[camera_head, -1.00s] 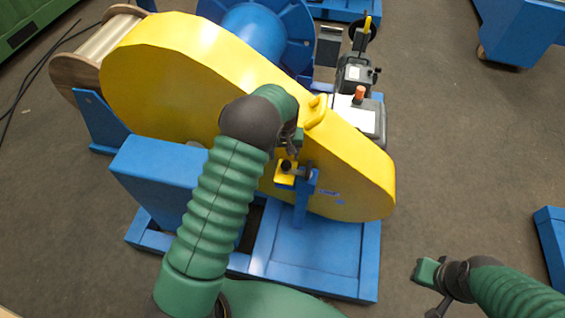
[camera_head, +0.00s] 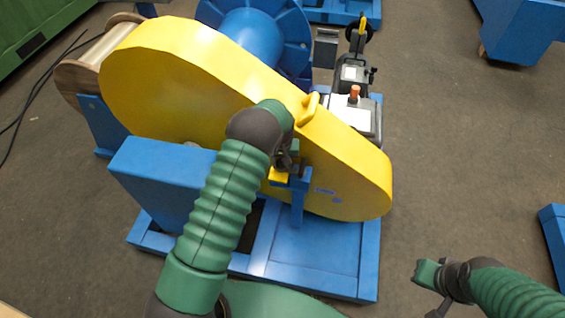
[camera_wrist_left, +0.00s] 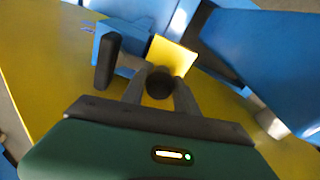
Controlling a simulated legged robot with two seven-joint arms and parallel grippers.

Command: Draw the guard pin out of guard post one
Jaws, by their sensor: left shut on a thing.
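The blue guard post (camera_head: 297,205) stands on the blue base in front of the yellow guard (camera_head: 220,95). A yellow tab (camera_head: 278,175) sits at the post's top; it also shows in the left wrist view (camera_wrist_left: 172,55). My left gripper (camera_head: 286,163) is at the post top. In the left wrist view its fingers (camera_wrist_left: 160,92) are shut on a round black knob (camera_wrist_left: 160,84), apparently the guard pin's head. The pin's shank is hidden, so I cannot tell how deep it sits. A dark upright peg (camera_wrist_left: 107,62) stands beside the knob. My right gripper (camera_head: 430,273) is at lower right, away from the guard.
A yellow handle (camera_head: 311,107) rises from the guard's top edge. A blue box (camera_head: 165,180) is left of my left forearm. Open floor lies to the right.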

